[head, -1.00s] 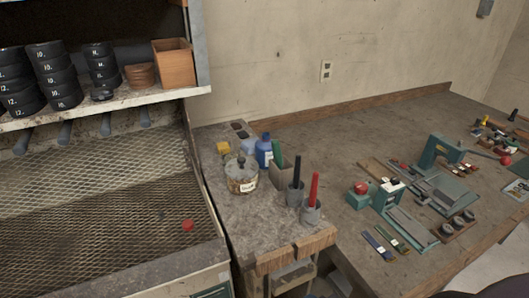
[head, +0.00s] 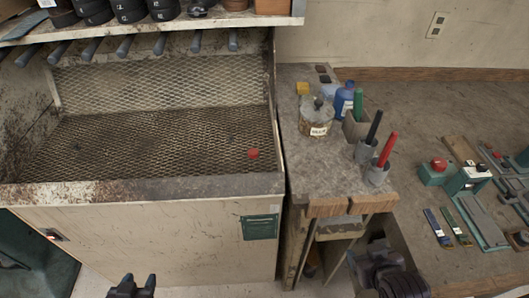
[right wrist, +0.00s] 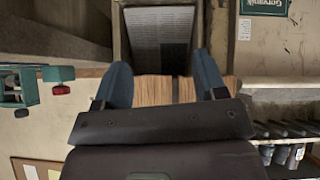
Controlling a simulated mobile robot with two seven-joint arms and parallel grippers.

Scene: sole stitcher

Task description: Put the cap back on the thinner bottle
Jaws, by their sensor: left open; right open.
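A blue bottle (head: 344,101) with a pale label stands upright on the narrow worn bench; it looks like the thinner bottle. Whether its mouth is bare is too small to tell. A small red piece (head: 253,153) lies on the mesh surface at the left; it may be the cap. My left gripper (head: 139,280) is open and empty at the bottom of the head view, in front of the mesh cabinet. My right gripper (head: 388,272) is low in front of the bench, far from the bottle. In the right wrist view its fingers (right wrist: 163,75) are apart with nothing between them.
The mesh cabinet's raised front edge (head: 140,190) lies before the red piece.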

